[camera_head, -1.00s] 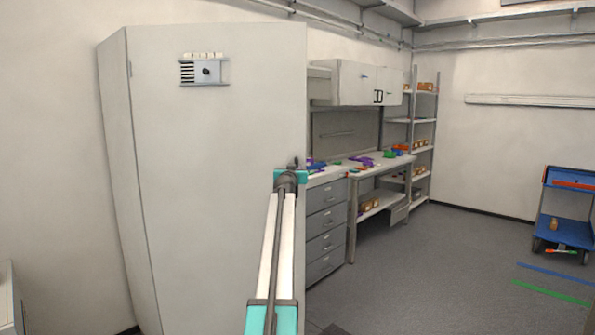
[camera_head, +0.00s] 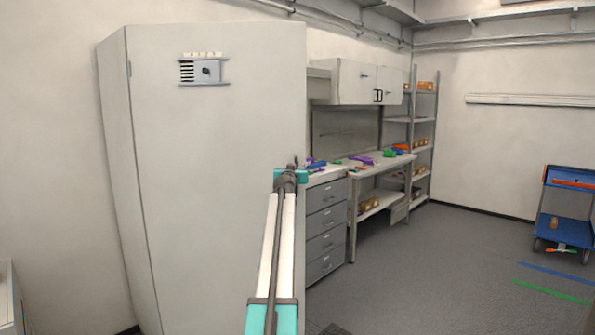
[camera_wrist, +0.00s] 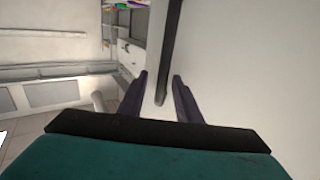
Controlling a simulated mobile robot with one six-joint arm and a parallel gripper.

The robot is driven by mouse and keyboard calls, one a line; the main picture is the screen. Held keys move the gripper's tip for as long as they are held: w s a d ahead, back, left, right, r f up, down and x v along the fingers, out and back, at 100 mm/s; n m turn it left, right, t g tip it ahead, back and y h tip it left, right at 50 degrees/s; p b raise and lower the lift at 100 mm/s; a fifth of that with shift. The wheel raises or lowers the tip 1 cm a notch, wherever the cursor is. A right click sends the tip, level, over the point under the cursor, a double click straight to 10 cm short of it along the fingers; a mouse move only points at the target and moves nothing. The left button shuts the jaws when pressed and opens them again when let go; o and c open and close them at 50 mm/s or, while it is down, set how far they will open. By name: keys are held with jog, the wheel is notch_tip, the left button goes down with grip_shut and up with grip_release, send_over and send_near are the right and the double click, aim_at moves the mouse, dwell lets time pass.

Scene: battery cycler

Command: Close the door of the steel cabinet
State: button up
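The steel cabinet (camera_head: 215,180) is a tall pale grey box at the left of the head view. A small panel with vents and a dark knob (camera_head: 205,71) is high on its broad face. I cannot tell from this angle how far its door stands open. My gripper (camera_head: 291,166) is at the right edge of that face, its fingers mostly hidden by my arm. In the wrist view the two dark fingers (camera_wrist: 162,76) are apart, with a long dark bar (camera_wrist: 168,55), apparently a handle, between them. Gaps show beside the bar. A pale surface (camera_wrist: 245,60) fills the right.
A grey drawer unit (camera_head: 326,228) and a workbench (camera_head: 375,168) with coloured items stand right of the cabinet. A shelf rack (camera_head: 425,150) is behind. A blue trolley (camera_head: 562,228) is at the far right. The floor (camera_head: 430,275) between is clear.

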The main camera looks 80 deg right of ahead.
jog(key=s+a+b, duration=0.1)
jog(key=a+b, duration=0.1)
jog(key=a, duration=1.1)
jog(key=shift+s, duration=0.25)
